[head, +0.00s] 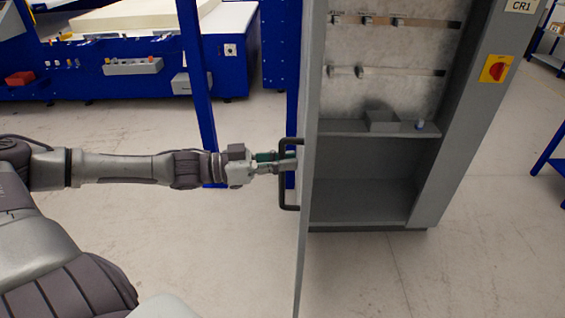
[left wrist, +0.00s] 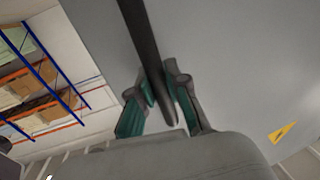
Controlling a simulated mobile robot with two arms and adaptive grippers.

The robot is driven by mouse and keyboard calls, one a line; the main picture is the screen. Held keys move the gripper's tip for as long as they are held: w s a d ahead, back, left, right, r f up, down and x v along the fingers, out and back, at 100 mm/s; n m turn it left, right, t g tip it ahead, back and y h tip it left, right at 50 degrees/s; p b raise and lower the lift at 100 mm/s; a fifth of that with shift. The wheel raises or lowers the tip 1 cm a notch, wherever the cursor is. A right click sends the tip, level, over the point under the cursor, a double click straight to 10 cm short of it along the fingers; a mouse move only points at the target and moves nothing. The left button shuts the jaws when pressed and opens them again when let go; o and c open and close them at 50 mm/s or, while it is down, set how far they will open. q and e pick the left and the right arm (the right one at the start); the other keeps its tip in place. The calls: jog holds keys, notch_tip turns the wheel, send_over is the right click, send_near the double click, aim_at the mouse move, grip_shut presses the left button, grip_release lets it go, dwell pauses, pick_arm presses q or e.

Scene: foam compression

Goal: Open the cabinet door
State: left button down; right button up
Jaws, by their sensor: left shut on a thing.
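The grey cabinet (head: 440,170) stands right of centre in the head view with its door (head: 309,120) swung open, seen nearly edge-on. The inside shows a back panel with hooks, a shelf and an empty lower space. A dark bar handle (head: 283,175) is on the door's left face. My left gripper (head: 288,165) reaches in from the left and is shut on the handle. In the left wrist view the handle (left wrist: 142,40) runs between the two green-padded fingers (left wrist: 162,100), in front of the door face (left wrist: 235,60). My right gripper is not in view.
A small grey box (head: 382,121) sits on the cabinet shelf. A red and yellow switch (head: 496,68) is on the cabinet's right side. A blue machine (head: 130,65) stands at the back left, with a blue post (head: 197,80) behind my arm. The floor around the door is clear.

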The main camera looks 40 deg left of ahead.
pick_arm(q)
jog(key=shift+d, duration=0.15)
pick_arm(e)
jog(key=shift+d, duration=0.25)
pick_arm(q)
jog(key=c, duration=1.1)
grip_release()
jog(key=shift+c, duration=0.2)
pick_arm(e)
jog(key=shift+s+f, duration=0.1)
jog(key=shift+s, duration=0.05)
pick_arm(q)
jog(key=shift+s, duration=0.1)
jog(key=v, duration=1.2)
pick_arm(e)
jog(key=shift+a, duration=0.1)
